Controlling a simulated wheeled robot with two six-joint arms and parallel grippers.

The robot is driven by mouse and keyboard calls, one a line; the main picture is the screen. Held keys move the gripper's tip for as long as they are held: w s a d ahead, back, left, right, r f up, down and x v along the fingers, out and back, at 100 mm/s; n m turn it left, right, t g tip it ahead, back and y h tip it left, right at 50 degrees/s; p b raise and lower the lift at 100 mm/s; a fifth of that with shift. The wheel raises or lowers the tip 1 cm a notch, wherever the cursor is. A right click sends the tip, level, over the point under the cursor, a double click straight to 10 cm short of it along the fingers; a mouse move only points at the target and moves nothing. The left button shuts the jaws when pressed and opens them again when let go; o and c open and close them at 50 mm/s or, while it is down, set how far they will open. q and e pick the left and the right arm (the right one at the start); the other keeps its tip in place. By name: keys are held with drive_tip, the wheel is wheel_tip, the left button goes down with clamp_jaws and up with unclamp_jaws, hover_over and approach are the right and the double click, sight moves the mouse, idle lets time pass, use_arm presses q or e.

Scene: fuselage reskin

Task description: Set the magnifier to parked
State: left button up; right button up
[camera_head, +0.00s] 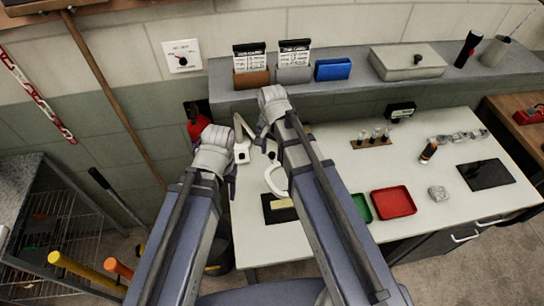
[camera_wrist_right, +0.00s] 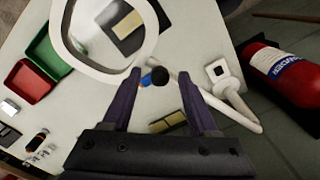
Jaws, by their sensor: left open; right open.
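The magnifier has a white ring-shaped head (camera_head: 275,181) low over the bench, left of the trays, partly hidden by my right arm. Its white base (camera_head: 242,152) and jointed arm stand at the bench's left end. In the right wrist view the ring (camera_wrist_right: 143,52) fills the top left, and the thin arm and base (camera_wrist_right: 222,75) are on the right. My right gripper (camera_wrist_right: 160,76) is open; a small black knob with blue and orange parts shows between its fingertips, apparently not gripped. My left gripper (camera_head: 231,182) is open and empty beside the bench's left edge.
A dark mat (camera_head: 272,214) lies below the ring. Green (camera_head: 362,207) and red (camera_head: 393,202) trays stand right of it. A fire extinguisher (camera_wrist_right: 285,70) is near the bench's left end. A shelf (camera_head: 350,88) with boxes runs behind. The bench's middle is fairly clear.

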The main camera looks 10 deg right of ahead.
drive_tip(key=shift+f, duration=0.1)
clamp_jaws()
idle(0.5)
idle(0.9)
